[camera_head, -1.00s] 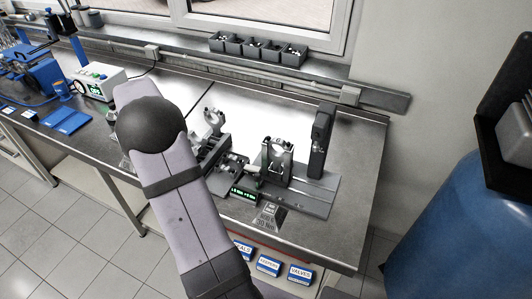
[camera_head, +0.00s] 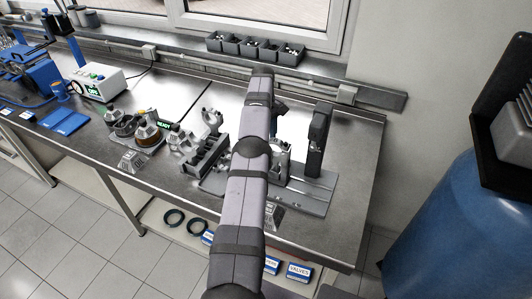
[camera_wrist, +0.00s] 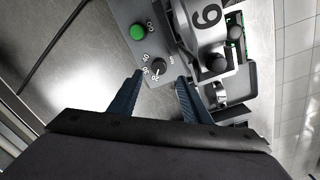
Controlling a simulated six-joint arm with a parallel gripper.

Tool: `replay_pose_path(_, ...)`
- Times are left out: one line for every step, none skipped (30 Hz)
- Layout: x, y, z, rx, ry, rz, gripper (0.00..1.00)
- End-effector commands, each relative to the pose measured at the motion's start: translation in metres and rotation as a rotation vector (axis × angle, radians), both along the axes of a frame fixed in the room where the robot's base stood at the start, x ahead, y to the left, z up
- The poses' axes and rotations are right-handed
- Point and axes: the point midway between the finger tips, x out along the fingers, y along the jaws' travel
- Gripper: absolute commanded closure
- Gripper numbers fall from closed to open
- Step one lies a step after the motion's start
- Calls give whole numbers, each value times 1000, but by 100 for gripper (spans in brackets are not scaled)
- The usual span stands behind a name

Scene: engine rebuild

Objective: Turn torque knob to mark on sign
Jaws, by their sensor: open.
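In the wrist view the black torque knob (camera_wrist: 158,66) sits on a grey control box (camera_wrist: 122,20), with white scale numbers around it. A pale pointer line seems to show on it, but its exact setting is too small to read. My gripper (camera_wrist: 159,76) is open; its two dark blue fingers stand on either side of the knob, apart from it. In the head view my arm hides the knob and the gripper's fingertips. A small metal sign (camera_head: 273,217) on the bench's front part is partly covered by my arm; its text is unreadable now.
A green button (camera_wrist: 138,32) is beside the knob. A grey part marked with a numeral (camera_wrist: 209,17) stands close right of the fingers. In the head view, a dark upright post (camera_head: 318,140) stands right of my arm, and engine parts (camera_head: 207,150) stand left.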

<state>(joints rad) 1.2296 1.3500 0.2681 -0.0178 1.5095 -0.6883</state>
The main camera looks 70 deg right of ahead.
Motion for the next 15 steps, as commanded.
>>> replay_pose_path(-2,-1,-1,0,0,-2,56)
replay_pose_path(-3,-1,-1,0,0,-2,56)
replay_pose_path(-3,-1,-1,0,0,-2,56)
replay_pose_path(-3,-1,-1,0,0,-2,56)
replay_pose_path(-3,-1,-2,0,0,-1,56)
replay_pose_path(-3,-1,-3,0,0,-1,56)
replay_pose_path(-3,-1,-4,0,0,-1,56)
replay_pose_path(-2,-1,-6,0,0,-1,56)
replay_pose_path(-2,-1,-9,0,0,-1,56)
replay_pose_path(-2,-1,-11,-1,0,-1,56)
replay_pose_path(-2,-1,-14,-1,0,-1,56)
replay_pose_path(-2,-1,-18,-1,0,-1,56)
replay_pose_path(-2,-1,-21,-1,0,-1,56)
replay_pose_path(-2,-1,-24,-1,0,-1,56)
replay_pose_path(-2,-1,-28,-1,0,-1,56)
